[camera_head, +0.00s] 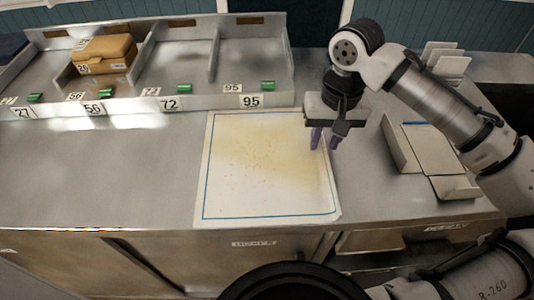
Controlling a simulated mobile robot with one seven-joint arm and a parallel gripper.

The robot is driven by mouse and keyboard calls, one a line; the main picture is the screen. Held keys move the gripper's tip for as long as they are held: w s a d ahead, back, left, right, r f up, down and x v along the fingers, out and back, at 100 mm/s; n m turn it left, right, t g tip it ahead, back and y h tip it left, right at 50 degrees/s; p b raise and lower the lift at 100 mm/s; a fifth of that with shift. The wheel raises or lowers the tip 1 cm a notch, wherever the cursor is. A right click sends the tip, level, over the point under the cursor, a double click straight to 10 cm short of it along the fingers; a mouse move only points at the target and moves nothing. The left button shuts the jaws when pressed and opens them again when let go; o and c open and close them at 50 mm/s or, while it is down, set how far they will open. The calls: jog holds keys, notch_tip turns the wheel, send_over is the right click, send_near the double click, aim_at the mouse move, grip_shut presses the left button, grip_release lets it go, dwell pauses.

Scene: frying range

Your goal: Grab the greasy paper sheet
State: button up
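The greasy paper sheet (266,165) lies flat on the metal counter. It is white with a blue border line, a yellowish stain and small brown specks. My gripper (325,141) points down over the sheet's right edge, near its upper right corner. Its two purple fingers stand apart with nothing seen between them. I cannot tell whether the fingertips touch the sheet or hover above it.
A metal rack (185,62) with numbered bays stands along the back, holding a brown box (104,54) in one bay. An unfolded pale carton (425,150) lies right of the sheet. The counter (100,165) left of the sheet is clear.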

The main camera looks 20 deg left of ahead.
grip_shut()
jog(key=shift+r, duration=0.1)
